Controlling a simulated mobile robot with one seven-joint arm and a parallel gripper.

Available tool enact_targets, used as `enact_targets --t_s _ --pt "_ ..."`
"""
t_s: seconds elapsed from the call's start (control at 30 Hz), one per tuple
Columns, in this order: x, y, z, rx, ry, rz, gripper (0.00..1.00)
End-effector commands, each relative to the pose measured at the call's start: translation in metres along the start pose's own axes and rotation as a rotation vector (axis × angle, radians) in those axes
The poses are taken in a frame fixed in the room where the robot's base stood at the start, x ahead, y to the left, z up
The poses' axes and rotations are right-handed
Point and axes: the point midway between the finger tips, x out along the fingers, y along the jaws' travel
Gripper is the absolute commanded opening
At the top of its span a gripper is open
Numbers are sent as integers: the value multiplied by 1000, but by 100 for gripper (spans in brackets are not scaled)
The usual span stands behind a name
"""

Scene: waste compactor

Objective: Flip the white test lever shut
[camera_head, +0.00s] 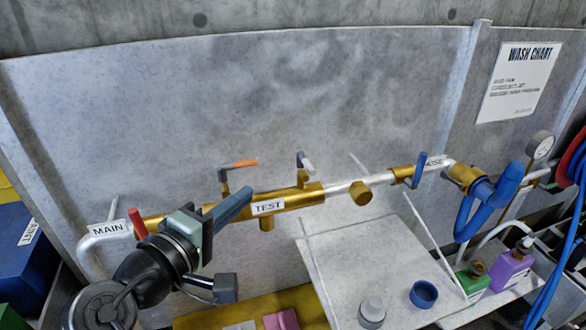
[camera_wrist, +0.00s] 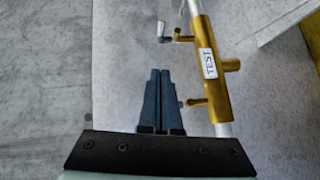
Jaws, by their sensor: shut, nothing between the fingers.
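The white test lever (camera_head: 306,162) sits on a brass stem above the right part of the brass pipe marked TEST (camera_head: 290,200), its white tip slanting down to the right. In the wrist view the white lever (camera_wrist: 161,29) is at the top, ahead of my fingertips and clearly apart from them. My gripper (camera_head: 247,190) is shut and empty, in front of the pipe and to the left of the white lever. In the wrist view my gripper (camera_wrist: 160,72) has both fingers together beside the pipe.
An orange-handled lever (camera_head: 240,164) stands on the pipe left of the white one, close to my fingers. A red lever (camera_head: 138,222) is by the MAIN label, and a blue lever (camera_head: 420,167) is farther right. A grey panel (camera_head: 370,255) lies below the pipe.

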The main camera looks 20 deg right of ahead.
Motion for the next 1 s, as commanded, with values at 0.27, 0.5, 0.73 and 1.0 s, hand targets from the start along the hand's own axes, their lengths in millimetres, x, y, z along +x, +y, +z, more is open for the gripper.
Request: enact_targets --t_s 0.27,0.5,0.73,1.0 --pt "1 1 0 4 1 0 0" --pt "28 3 0 4 -1 -1 0" --pt "77 4 0 5 -1 -2 0" --pt "116 4 16 6 -1 -3 0"
